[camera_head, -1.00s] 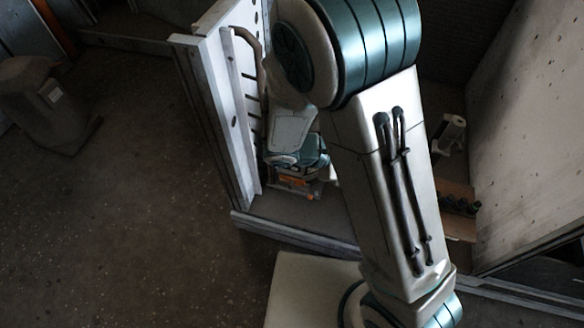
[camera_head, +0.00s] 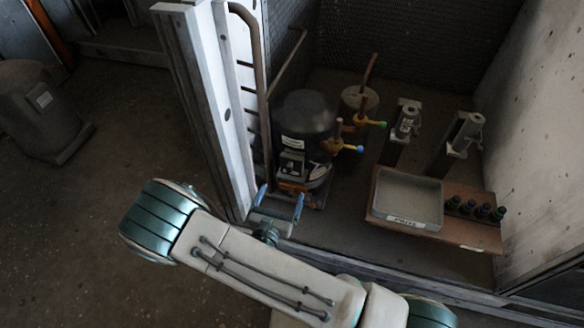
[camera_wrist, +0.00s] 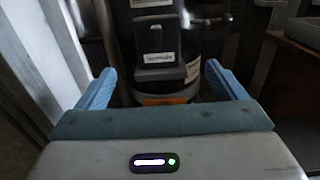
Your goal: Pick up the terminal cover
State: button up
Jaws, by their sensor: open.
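The terminal cover (camera_head: 292,163) looks like a small dark box with a white label, on the front of a black compressor (camera_head: 302,115). It also shows in the wrist view (camera_wrist: 156,46), upright and near the middle. My gripper (camera_head: 280,198) is open, with two blue fingers pointing toward the compressor. In the head view it is just below and in front of the cover. In the wrist view my gripper (camera_wrist: 160,76) has a finger on each side of the cover's lower part, with nothing held. I cannot tell how far the fingertips are from it.
A white frame post (camera_head: 205,105) stands close left of my gripper. Copper pipes with yellow valves (camera_head: 345,148) are right of the compressor. A grey tray (camera_head: 410,199) and several dark bottles (camera_head: 474,208) sit on a brown board. Metal brackets (camera_head: 402,130) stand behind.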

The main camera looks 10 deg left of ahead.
aim_at(292, 175)
jog(key=w+b, duration=0.1)
jog(key=w, duration=0.2)
jog(key=w+b, duration=0.1)
jog(key=w, duration=0.3)
jog(key=w+d+b, duration=0.1)
jog(key=w, duration=0.3)
jog(key=shift+w+d, duration=0.1)
jog(key=shift+w, duration=0.05)
jog(key=shift+r, duration=0.1)
jog(key=c, duration=1.1)
